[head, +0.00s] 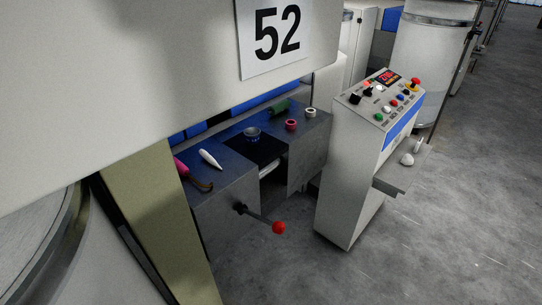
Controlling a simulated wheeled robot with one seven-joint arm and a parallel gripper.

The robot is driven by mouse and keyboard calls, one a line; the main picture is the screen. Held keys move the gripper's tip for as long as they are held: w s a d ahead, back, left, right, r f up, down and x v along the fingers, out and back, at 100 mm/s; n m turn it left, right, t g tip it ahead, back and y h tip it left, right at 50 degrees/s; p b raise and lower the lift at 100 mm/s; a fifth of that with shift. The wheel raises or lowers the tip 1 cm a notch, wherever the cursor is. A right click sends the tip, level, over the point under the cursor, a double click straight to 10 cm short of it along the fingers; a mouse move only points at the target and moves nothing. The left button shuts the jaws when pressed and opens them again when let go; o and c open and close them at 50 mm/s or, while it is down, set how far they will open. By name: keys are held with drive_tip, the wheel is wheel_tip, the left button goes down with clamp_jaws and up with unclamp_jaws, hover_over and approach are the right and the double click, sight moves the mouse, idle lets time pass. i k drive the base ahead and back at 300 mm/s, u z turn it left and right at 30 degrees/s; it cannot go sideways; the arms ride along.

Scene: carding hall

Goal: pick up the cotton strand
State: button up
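A short white strand-like piece (268,170) lies in the dark gap at the front of the grey machine bench (225,190); it may be the cotton strand, but it is small and partly hidden by the bench edges. A white tapered piece (210,159) lies on the bench top to its left. A small white lump (407,159) sits on the side shelf of the control console at the right. I cannot tell for certain which is the cotton strand. My gripper is not in view.
A lever with a red knob (278,227) sticks out from the bench front. The button console (350,160) stands close right. Open grey floor (440,240) lies beyond.

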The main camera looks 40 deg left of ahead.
sight(209, 158)
drive_tip(key=z, duration=0.25)
drive_tip(key=i, duration=2.8)
drive_tip(key=u, duration=3.95)
